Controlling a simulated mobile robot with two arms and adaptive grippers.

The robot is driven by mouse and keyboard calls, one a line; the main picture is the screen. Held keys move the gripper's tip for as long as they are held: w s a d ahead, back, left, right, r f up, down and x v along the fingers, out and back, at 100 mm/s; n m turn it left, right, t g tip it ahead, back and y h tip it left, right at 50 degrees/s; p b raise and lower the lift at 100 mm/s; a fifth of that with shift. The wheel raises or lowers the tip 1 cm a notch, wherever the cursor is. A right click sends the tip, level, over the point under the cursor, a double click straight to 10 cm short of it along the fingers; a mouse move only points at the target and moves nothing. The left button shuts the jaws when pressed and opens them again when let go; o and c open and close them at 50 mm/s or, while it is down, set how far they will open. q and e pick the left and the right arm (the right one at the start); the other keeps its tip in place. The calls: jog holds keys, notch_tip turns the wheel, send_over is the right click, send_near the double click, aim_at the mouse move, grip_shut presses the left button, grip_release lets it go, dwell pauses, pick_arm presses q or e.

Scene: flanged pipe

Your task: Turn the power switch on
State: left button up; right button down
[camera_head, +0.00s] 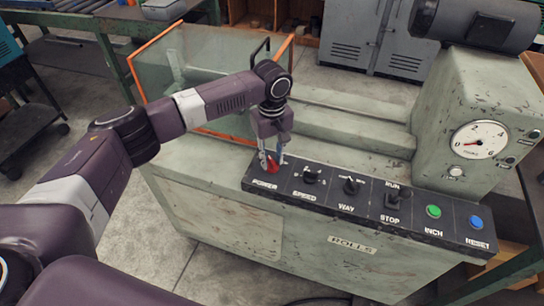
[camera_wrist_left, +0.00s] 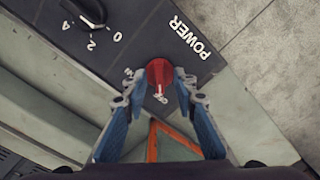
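The power switch (camera_head: 271,164) is a red knob at the left end of the black control panel (camera_head: 330,204), beside the word POWER. In the left wrist view the red knob (camera_wrist_left: 159,72) sits between the tips of my left gripper's two blue fingers (camera_wrist_left: 157,84). The fingers are apart, one on each side of the knob; whether they touch it I cannot tell. In the head view my left gripper (camera_head: 270,160) points down over the knob and partly hides it. My right gripper is not in view.
The panel also bears the SPEED knob (camera_head: 311,174), the WAY switch (camera_head: 351,186), the RUN/STOP switch (camera_head: 393,199), a green INCH button (camera_head: 433,211) and a blue RESET button (camera_head: 476,222). An orange-framed clear guard (camera_head: 190,70) stands behind my left arm. A gauge (camera_head: 480,139) is at the right.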

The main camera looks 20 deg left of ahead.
pick_arm(q)
jog(key=c, duration=0.7)
grip_shut()
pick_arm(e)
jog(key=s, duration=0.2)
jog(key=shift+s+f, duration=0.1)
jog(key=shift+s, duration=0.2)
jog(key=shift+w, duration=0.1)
